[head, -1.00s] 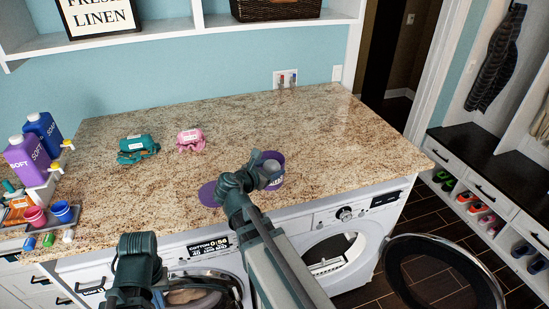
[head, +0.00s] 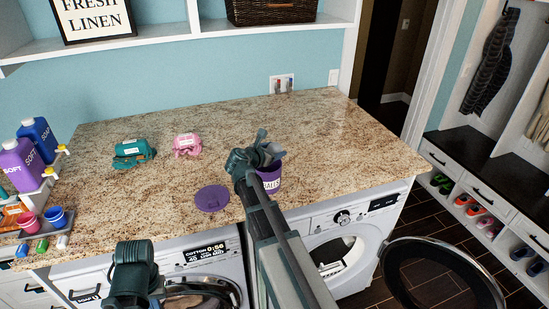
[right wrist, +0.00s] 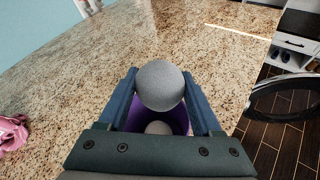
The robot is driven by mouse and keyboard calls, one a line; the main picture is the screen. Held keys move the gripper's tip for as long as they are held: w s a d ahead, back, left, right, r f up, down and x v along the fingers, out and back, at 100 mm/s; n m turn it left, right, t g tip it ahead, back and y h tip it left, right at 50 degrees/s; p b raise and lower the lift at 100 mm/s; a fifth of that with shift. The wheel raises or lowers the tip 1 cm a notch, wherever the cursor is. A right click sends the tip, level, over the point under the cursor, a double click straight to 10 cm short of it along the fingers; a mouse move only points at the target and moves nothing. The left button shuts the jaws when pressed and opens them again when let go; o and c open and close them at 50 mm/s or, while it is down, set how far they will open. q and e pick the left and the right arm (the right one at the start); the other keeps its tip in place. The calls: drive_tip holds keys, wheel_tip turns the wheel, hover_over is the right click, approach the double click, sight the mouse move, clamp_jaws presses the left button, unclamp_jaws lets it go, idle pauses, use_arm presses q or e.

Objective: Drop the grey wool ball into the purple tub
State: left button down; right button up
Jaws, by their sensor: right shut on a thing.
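The grey wool ball (right wrist: 160,86) is held between the two blue fingertips of my right gripper (right wrist: 161,90) in the right wrist view. In the head view, my right gripper (head: 268,150) is right over the purple tub (head: 270,183); the ball is hard to make out there. The purple tub (right wrist: 132,117) also shows behind the ball and between the fingers in the right wrist view. Another pale ball (right wrist: 158,128) shows inside it. The tub's round purple lid (head: 211,198) lies flat on the counter to its left.
A teal pack (head: 133,152) and a pink pack (head: 187,144) lie on the granite counter (head: 330,130). Soap bottles (head: 22,165) and small cups (head: 56,217) stand at the far left. The counter right of the tub is clear. An open washer door (head: 440,275) juts out below.

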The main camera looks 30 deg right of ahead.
drive_tip(key=shift+w+d+f+b, duration=0.1)
drive_tip(key=shift+w+f+b, duration=0.05)
drive_tip(key=shift+f+b, duration=0.75)
drive_tip(key=shift+w+d+f+b, duration=0.1)
drive_tip(key=shift+w+f+b, duration=0.05)
drive_tip(key=shift+f+b, duration=0.75)
drive_tip(key=shift+f+b, duration=0.35)
drive_tip(key=shift+f, duration=0.05)
drive_tip(key=o, duration=1.3)
drive_tip(key=shift+s+r, duration=0.1)
drive_tip(key=shift+r, duration=0.05)
drive_tip(key=shift+c, duration=0.2)
drive_tip(key=shift+o, duration=1.2)
